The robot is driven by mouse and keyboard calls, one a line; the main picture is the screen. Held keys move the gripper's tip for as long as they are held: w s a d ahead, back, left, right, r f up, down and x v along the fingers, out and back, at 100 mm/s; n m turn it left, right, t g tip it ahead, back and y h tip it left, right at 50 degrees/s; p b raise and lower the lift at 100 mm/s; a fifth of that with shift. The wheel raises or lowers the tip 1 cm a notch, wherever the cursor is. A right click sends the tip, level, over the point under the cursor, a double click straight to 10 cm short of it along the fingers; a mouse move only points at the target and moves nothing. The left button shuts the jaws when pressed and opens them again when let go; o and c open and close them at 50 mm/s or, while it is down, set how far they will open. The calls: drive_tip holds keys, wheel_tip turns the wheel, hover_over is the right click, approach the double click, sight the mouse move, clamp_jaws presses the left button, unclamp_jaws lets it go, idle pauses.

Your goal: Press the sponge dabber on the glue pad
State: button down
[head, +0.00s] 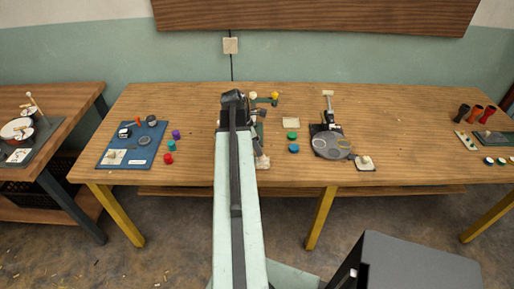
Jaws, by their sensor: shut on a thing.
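My gripper (259,144) shows only in part, just right of my pale arm, low over the middle of the table. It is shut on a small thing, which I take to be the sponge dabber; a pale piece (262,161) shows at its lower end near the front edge. The arm hides much of it, and I cannot tell whether the pale piece touches the table.
Green (292,136) and blue (294,148) pots stand right of the gripper. A blue mat (115,160) with small items lies left. Bare wood separates these groups.

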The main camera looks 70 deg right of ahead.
drive_tip(key=shift+r+p, duration=2.8)
drive_tip(key=shift+r, duration=0.35)
drive_tip(key=shift+f, duration=0.1)
